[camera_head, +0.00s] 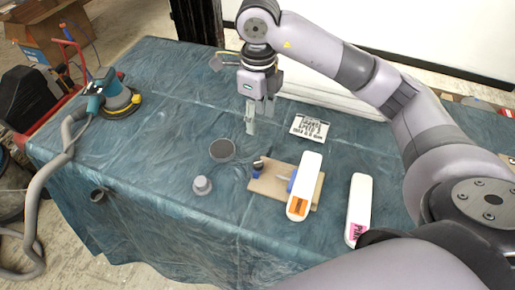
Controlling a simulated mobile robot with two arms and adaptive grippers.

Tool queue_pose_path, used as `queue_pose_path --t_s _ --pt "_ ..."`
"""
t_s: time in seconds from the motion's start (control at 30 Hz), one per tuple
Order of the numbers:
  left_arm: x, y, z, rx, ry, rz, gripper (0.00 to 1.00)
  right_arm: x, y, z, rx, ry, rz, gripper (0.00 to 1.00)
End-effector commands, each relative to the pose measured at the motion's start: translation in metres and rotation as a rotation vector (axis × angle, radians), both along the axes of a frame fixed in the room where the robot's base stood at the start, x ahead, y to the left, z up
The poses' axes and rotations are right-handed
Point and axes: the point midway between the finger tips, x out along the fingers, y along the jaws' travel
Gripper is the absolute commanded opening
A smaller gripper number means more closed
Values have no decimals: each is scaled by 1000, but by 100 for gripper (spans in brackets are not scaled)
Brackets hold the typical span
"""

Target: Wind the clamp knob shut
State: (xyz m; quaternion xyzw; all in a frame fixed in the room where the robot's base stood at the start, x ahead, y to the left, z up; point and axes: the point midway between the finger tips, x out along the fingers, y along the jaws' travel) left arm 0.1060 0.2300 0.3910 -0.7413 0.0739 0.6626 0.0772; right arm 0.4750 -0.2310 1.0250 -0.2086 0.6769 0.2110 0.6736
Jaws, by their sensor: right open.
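A small clamp lies on a light wooden board (269,187) on the cloth-covered table (150,165). Its dark round knob (258,163) sits at the board's left end, next to a small blue part. A second blue part (292,180) stands by the middle of the board, with a thin rod between the two. A long white piece with an orange patch (308,180) covers the board's right part and hides some of it. My right gripper (251,124) points down, open and empty, above the table behind the knob and apart from it. My left gripper is out of view.
A dark disc (222,150) and a small grey knob-like piece (202,186) stand left of the board. A printed card (310,127) lies behind it. Another white piece with a pink label (359,208) lies at right. A sander (115,97) with hose is at far left.

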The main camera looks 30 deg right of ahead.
Motion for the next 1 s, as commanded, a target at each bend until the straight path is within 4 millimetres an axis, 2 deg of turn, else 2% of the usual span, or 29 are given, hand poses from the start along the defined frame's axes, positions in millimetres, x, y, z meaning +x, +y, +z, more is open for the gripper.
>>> queue_pose_path --t_s 0.17,0.37,0.53,0.7,0.83,1.0 --pt "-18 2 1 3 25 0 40 -2 1 -26 0 6 1 46" --pt "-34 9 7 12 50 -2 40 -2 0 -69 0 7 0 46" --pt "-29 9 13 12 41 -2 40 -2 1 -106 0 6 0 46" --pt "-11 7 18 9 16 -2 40 -2 1 -139 1 4 0 46" --pt "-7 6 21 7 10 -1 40 -2 1 -156 1 3 1 46" --pt "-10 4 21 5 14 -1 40 -2 1 -168 0 1 1 46"
